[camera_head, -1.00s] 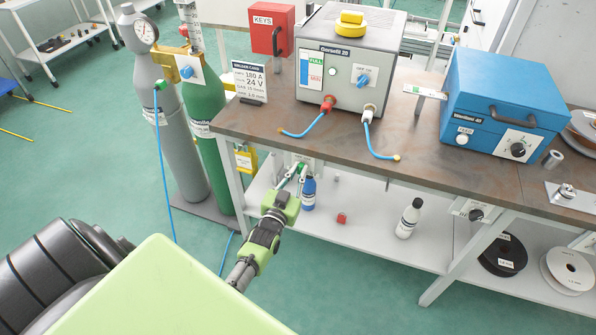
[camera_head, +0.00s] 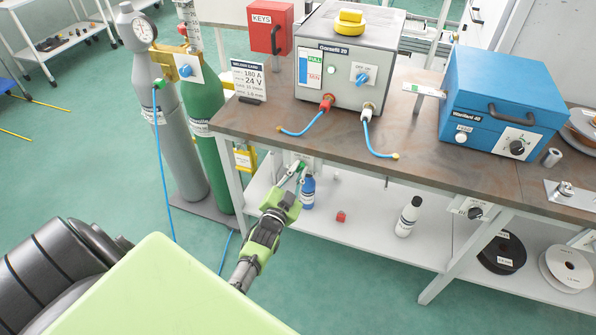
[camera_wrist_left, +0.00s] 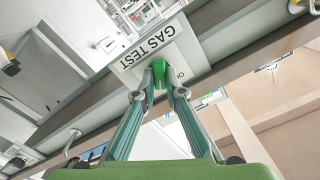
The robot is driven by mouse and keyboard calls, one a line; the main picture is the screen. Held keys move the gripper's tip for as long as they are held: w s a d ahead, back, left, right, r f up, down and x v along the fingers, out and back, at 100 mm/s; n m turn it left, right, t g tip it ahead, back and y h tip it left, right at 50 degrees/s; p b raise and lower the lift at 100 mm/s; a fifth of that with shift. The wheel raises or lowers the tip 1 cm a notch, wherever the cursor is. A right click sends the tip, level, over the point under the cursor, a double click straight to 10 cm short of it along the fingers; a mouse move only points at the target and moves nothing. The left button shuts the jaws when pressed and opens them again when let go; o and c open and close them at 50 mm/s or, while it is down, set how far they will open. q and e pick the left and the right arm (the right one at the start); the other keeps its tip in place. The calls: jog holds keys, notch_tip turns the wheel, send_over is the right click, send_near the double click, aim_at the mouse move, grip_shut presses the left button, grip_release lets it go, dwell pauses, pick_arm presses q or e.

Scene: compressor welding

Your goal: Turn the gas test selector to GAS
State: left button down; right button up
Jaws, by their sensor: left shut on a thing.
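The gas test selector is a green knob (camera_wrist_left: 159,73) on a white plate marked GAS TEST (camera_wrist_left: 130,66) in the left wrist view. The plate's lettering appears upside down and tilted there, and a second label is partly hidden by a finger. My left gripper (camera_wrist_left: 158,92) is shut on the knob, one finger on each side. In the head view my left gripper (camera_head: 297,172) reaches up to the knob below the bench's front edge; the plate is small there. I cannot read which position the knob points to. My right gripper is not in view.
The workbench (camera_head: 300,121) overhangs the selector. Below it, a blue bottle (camera_head: 308,192) stands close to my left gripper on the lower shelf (camera_head: 375,235). A grey cylinder (camera_head: 178,130) and green cylinder (camera_head: 208,130) stand to the left. Open floor lies in front.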

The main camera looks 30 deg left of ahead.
pick_arm(q)
jog(key=shift+w+r, duration=0.1)
jog(key=shift+r, duration=0.2)
jog(key=c, duration=2.1)
grip_release()
jog(key=shift+f, duration=0.15)
jog(key=shift+s+d+f, duration=0.1)
jog(key=shift+s+f, duration=0.05)
jog(key=shift+s, duration=0.3)
jog(key=v, duration=1.1)
